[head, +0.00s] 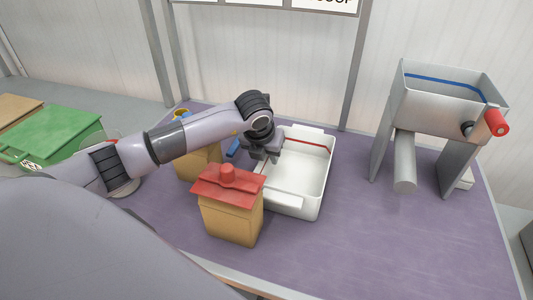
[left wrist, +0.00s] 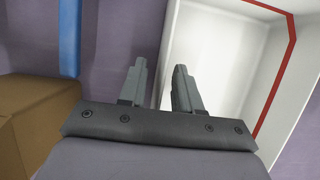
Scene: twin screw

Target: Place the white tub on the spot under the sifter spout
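The white tub (head: 311,179), with a red line inside, stands on the purple table left of the sifter (head: 437,107). Its near wall and inside also show in the left wrist view (left wrist: 215,50). The sifter's grey spout (head: 405,165) points down over bare table. My left gripper (head: 262,153) is at the tub's left wall. In the left wrist view its fingers (left wrist: 161,75) are apart, one on the outer side of the wall and one on the inner side. Contact with the wall cannot be told. My right gripper is not in view.
A tan box with a red lid (head: 228,188) stands close to the tub's front left. Another tan box (head: 198,160) is behind it, partly hidden by my arm. A blue item (head: 233,147) is near my gripper. A green case (head: 52,136) is far left. Table between tub and sifter is clear.

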